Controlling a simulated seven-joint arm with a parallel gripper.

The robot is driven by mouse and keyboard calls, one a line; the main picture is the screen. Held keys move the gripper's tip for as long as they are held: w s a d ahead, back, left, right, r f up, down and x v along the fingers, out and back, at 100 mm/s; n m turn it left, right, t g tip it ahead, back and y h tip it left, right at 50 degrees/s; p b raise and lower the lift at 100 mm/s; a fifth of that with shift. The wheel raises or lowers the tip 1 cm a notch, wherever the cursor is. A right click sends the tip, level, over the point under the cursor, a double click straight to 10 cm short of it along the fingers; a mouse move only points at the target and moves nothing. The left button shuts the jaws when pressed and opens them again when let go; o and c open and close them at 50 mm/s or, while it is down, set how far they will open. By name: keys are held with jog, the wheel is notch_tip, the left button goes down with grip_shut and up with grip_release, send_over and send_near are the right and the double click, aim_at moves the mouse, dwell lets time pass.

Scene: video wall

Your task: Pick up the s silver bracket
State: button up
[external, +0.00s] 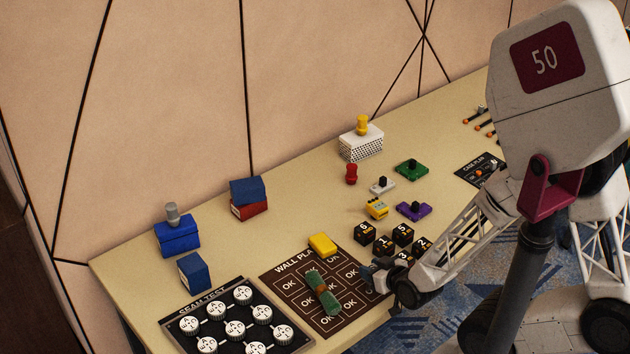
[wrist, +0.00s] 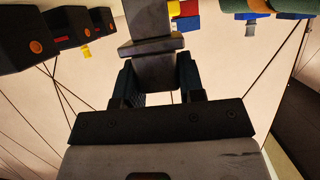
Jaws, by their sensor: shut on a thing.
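My gripper (external: 378,273) is low at the right edge of the wall plan board. In the wrist view my gripper (wrist: 157,82) has its two dark fingers closed on either side of a grey stepped piece (wrist: 152,28). The piece has the look of a silver bracket, but no letter shows on it. In the external view the held piece is small and dark, and I cannot tell whether it touches the board. A separate pale grey piece with a black knob (external: 382,186) sits on the table behind the numbered blocks.
The wall plan board (external: 275,279) bears a green roll (external: 322,293) and a yellow block (external: 322,243). Black numbered cubes (external: 366,232) stand close behind my gripper. The seam test board (external: 176,325) lies at front left. Table centre (external: 300,200) is clear.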

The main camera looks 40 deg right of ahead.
jog(key=shift+r, duration=5.05)
